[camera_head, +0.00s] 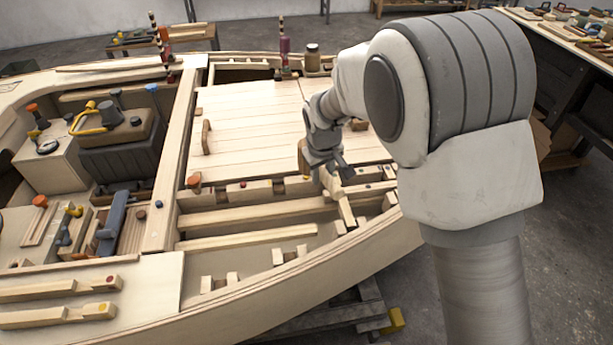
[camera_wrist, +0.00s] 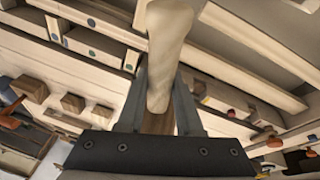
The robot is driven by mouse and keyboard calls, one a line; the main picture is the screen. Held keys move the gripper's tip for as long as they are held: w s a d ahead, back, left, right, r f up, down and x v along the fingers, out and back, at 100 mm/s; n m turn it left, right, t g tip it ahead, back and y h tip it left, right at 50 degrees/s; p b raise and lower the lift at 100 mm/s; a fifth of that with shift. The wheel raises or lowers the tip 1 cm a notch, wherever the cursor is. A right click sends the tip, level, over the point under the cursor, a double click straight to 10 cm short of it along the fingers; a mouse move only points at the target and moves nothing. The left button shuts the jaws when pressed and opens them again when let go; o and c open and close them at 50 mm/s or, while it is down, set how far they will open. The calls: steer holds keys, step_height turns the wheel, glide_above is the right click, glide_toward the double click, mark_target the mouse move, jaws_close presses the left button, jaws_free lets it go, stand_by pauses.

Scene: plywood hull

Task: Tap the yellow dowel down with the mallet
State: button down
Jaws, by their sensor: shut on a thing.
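My gripper (camera_head: 330,172) is over the near right part of the hull, beyond the side planking. It is shut on a pale wooden piece, apparently the mallet (camera_head: 344,208), which hangs below it at a tilt. In the wrist view the mallet's pale, rounded part (camera_wrist: 168,45) rises between the two grey fingers of my gripper (camera_wrist: 161,85). I cannot make out its striking head for certain. A yellow round end, possibly the yellow dowel (camera_head: 101,309), shows on a wooden bar at the lower left of the head view, far from my gripper.
A beam with a red dowel (camera_head: 242,184) runs along the planked deck (camera_head: 250,120). Small wooden blocks (camera_head: 215,282) stand in the near bay. An orange-topped peg (camera_head: 194,181) and a dark box (camera_head: 120,150) lie leftward. Bottles and striped posts stand at the far edge.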

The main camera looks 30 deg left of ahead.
step_height(320, 180, down, 6)
steer(key=r+b, duration=0.1)
steer(key=b, duration=0.3)
step_height(320, 180, up, 6)
steer(key=p, duration=0.4)
steer(key=shift+f, duration=0.35)
steer(key=shift+a+p, duration=0.1)
steer(key=shift+p, duration=0.75)
steer(key=shift+f+h, duration=0.2)
steer(key=shift+h, duration=0.1)
step_height(320, 180, down, 5)
steer(key=b, duration=0.3)
steer(key=shift+r, duration=0.15)
steer(key=shift+r+p, duration=1.35)
steer(key=shift+r, duration=1.1)
